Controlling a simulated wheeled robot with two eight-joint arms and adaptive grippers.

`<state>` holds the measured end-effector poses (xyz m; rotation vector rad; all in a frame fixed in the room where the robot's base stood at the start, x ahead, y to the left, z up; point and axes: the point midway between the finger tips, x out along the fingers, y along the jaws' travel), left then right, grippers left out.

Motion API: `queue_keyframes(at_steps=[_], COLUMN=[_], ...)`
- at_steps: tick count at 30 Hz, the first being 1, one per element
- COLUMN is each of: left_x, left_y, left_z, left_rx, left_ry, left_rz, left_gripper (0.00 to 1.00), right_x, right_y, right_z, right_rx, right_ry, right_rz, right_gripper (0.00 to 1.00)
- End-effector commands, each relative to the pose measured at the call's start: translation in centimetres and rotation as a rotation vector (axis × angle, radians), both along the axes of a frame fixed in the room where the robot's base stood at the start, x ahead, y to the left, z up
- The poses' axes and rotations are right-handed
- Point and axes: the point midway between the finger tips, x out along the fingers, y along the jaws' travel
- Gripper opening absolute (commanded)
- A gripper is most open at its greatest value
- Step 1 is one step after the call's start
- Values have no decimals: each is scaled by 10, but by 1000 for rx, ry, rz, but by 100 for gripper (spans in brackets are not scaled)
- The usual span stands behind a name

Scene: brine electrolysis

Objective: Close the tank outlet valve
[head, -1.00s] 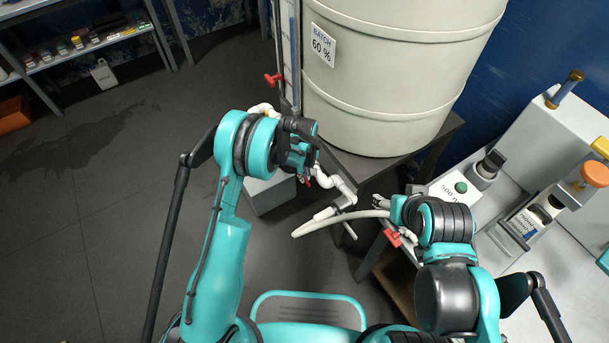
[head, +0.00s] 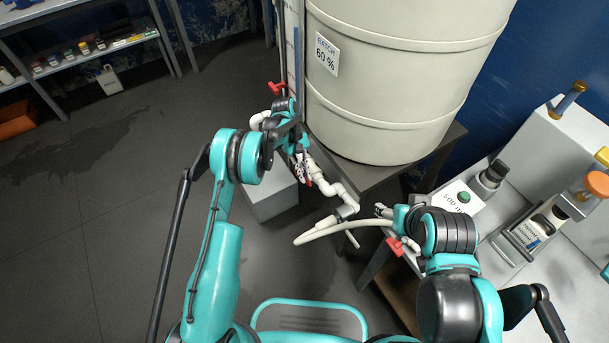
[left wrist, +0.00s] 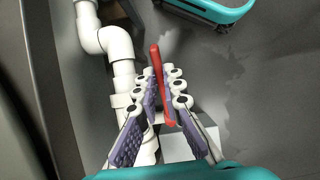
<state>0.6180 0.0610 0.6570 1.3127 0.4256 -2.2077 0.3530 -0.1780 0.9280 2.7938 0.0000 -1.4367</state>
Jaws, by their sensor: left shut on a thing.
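The large cream tank (head: 400,95) stands on a dark stand, with white outlet pipework (head: 335,180) running below its near side. A red valve lever (head: 308,182) shows at this pipe. In the left wrist view the red lever (left wrist: 155,62) lies between the two rows of finger pads, roughly along the white pipe (left wrist: 120,50). My left gripper (head: 302,172) is shut on the lever; it also shows in the left wrist view (left wrist: 163,95). My right gripper (head: 383,211) is beside the pale hose (head: 325,229); its jaw state is unclear.
Another red handle (head: 277,88) is by the tank's left side. A third red handle (head: 397,246) is below my right gripper. A grey box (head: 270,200) stands under the pipe. A bench (head: 500,225) with bottles is on the right. The floor at left is clear.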

Motion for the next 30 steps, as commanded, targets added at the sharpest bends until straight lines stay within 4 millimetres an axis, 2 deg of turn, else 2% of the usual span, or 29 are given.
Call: queue_keyframes(at_steps=[2,3,5,14,17,20,30], left_x=[0,0,0,0,3,9,36], left_y=[0,0,0,0,2,7,27], left_z=[0,0,0,1,6,20,83], left_rx=[1,1,1,1,2,2,2], left_ry=[-1,-1,-1,-2,-1,-1,-1], left_rz=[0,0,0,0,1,1,0], left_gripper=[0,16,29,29,29,29,29], right_x=[0,0,0,0,0,0,0], right_y=[0,0,0,0,0,0,0], right_z=[0,0,0,0,0,0,0], right_rx=[0,0,0,0,0,0,0], right_ry=[0,0,0,0,0,0,0], right_rz=[0,0,0,0,0,0,0], right_gripper=[62,62,62,62,62,62,62])
